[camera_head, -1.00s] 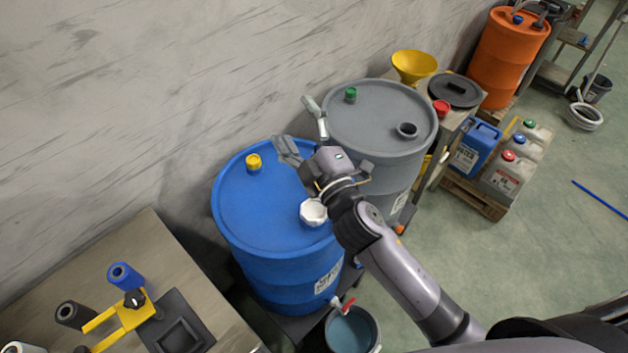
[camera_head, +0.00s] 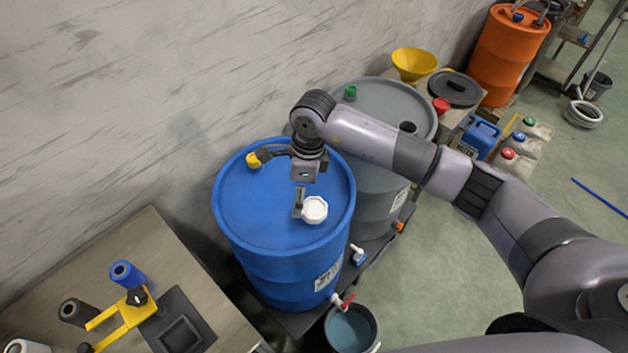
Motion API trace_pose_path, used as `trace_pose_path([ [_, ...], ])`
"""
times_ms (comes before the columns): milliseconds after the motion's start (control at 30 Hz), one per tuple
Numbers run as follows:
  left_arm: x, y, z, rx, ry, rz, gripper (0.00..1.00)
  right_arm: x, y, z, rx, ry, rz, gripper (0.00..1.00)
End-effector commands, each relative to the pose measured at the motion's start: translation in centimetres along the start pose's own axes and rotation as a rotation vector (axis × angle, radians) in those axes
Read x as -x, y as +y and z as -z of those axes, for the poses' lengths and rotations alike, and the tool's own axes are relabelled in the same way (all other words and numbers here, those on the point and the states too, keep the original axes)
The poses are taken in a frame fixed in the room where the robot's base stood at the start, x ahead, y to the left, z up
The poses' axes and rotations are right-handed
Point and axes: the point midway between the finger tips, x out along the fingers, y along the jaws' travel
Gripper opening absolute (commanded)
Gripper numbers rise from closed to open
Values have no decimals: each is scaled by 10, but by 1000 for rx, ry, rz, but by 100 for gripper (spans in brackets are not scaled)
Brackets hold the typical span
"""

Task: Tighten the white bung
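The white bung (camera_head: 314,210) sits on the near right part of the blue drum's top (camera_head: 260,205). My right arm comes in from the right, and its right gripper (camera_head: 281,180) hangs over the drum. Its fingers are spread wide, with nothing visible between them. One finger stands close beside the left edge of the white bung; I cannot tell whether it touches. The other finger reaches left towards the yellow bung (camera_head: 253,160), apart or touching I cannot tell. My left gripper is not in view.
A grey drum (camera_head: 375,95) with a green cap stands behind, partly covered by my arm. A bucket (camera_head: 352,330) stands below the blue drum's red-handled tap. A bench (camera_head: 150,250) with a yellow tool (camera_head: 125,318) is at the lower left. The wall is close behind the drums.

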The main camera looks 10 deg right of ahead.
Motion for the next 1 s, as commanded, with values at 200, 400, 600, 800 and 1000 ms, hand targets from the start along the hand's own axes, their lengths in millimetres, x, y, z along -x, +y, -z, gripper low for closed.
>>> trace_pose_path([
  [200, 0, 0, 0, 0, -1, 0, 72, 10, -22, 32, -2, 148, 57, 75],
  [400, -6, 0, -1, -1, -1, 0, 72, 0, -22, 35, -3, 154, 56, 75],
  [600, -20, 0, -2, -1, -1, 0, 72, -24, -23, 38, -3, 153, 55, 75],
  [800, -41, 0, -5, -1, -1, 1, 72, -57, -25, 43, -1, 151, 56, 75],
  [1000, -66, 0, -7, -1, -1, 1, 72, -82, -27, 46, -2, 150, 57, 75],
])
